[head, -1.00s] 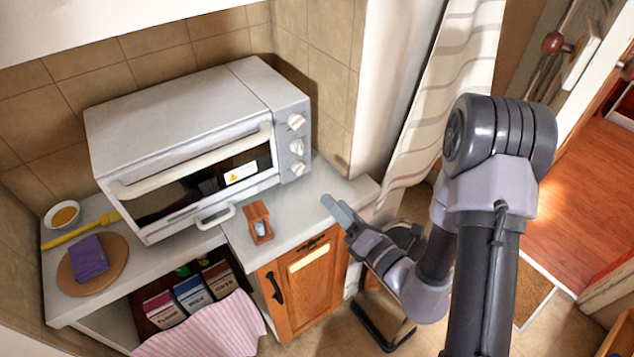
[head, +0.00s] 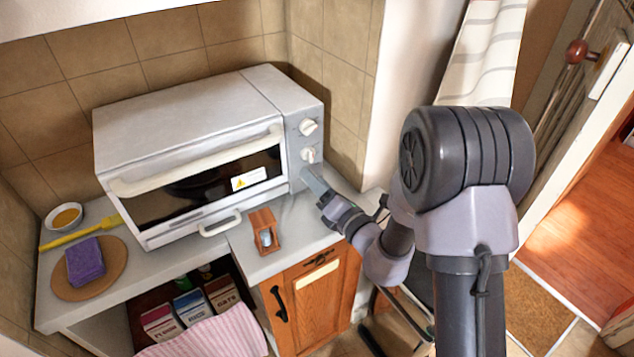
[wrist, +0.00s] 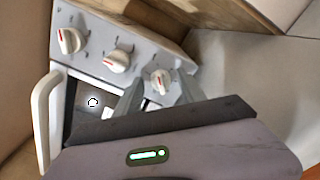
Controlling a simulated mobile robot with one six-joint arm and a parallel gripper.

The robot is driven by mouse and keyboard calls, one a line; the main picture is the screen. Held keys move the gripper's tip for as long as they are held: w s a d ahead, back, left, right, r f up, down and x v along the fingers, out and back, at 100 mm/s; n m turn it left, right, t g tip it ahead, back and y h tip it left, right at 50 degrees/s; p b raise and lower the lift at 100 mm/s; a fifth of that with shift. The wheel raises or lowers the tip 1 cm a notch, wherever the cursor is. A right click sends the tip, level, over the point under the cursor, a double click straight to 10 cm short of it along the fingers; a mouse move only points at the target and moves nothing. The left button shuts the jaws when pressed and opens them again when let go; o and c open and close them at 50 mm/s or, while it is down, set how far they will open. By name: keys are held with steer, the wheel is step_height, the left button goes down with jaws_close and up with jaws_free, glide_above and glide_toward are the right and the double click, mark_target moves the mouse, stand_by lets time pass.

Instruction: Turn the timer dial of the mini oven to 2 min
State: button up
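The mini oven (head: 190,135) is white and stands on the counter with its door shut. Its right-hand control panel carries three white dials with red marks, seen in the wrist view: one at the far end (wrist: 70,40), a middle dial (wrist: 117,61) and a near dial (wrist: 160,84). I cannot read which is the timer. My gripper (head: 315,183) is at the lower part of the panel and hides the lowest dial in the head view. In the wrist view my gripper (wrist: 160,79) is open, its fingers on either side of the near dial. Contact cannot be told.
A small wooden holder (head: 263,232) stands on the counter (head: 290,262) just left of my gripper. The oven door handle (head: 200,165) juts out beside the panel. A tiled wall (head: 345,85) is close on the right.

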jaws_close()
steer(key=shift+r+m+p, duration=0.1)
steer(key=shift+m+p, duration=0.3)
steer(key=shift+p, duration=0.5)
steer(key=shift+f, duration=0.2)
steer(key=shift+o, duration=0.9)
jaws_free()
steer(key=p+v, duration=0.7)
steer(key=v, duration=1)
